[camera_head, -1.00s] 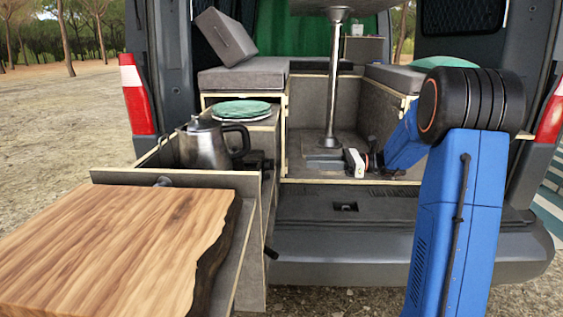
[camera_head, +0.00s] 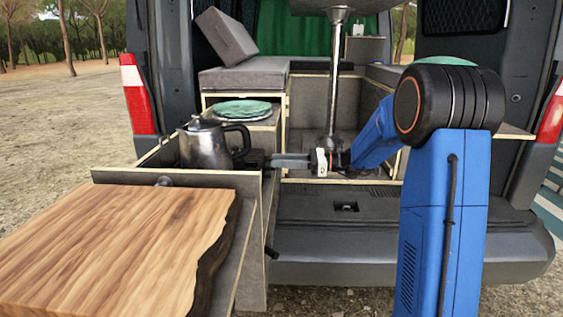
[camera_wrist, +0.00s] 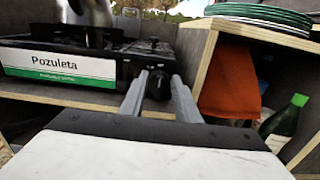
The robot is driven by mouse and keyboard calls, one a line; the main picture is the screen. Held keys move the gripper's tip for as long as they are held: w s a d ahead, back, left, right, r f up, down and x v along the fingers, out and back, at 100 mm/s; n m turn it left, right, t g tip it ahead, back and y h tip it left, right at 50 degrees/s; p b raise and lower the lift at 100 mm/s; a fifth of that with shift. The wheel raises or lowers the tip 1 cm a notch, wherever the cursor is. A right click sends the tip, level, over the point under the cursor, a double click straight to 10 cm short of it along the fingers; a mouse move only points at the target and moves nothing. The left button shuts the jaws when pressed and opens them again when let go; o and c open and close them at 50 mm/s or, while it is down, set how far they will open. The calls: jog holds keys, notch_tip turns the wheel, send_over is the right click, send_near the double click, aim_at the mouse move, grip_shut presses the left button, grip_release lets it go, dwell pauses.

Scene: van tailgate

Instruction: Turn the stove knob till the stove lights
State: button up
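The black camping stove with a white-and-green "Pozuleta" label (camera_wrist: 60,66) fills the left of the wrist view. Its dark round knob (camera_wrist: 159,84) is on the front at the right end. My gripper (camera_wrist: 159,76) points at the knob, its two grey fingers apart, one on each side of it; I cannot tell whether they touch it. In the head view my gripper (camera_head: 274,160) reaches left to the dark end of the stove (camera_head: 255,158), mostly hidden in the drawer. A metal kettle (camera_head: 205,146) stands on the stove. No flame shows.
Green plates (camera_head: 242,109) lie on the counter behind. A wooden board (camera_head: 115,250) lies in front of the drawer wall (camera_head: 215,178). Right of the stove, a shelf compartment holds an orange cloth (camera_wrist: 230,85) and a green bottle (camera_wrist: 284,122). A metal table post (camera_head: 334,80) stands behind my arm.

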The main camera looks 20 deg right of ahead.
grip_shut()
jog(key=shift+n, duration=0.3)
jog(key=n, duration=0.7)
jog(key=s+f+n, duration=0.1)
jog(key=n, duration=0.7)
jog(key=f+n, duration=0.1)
jog(key=n, duration=0.7)
jog(key=shift+s+a+f, duration=0.15)
jog(key=shift+a+f, duration=0.05)
jog(key=shift+n, duration=0.4)
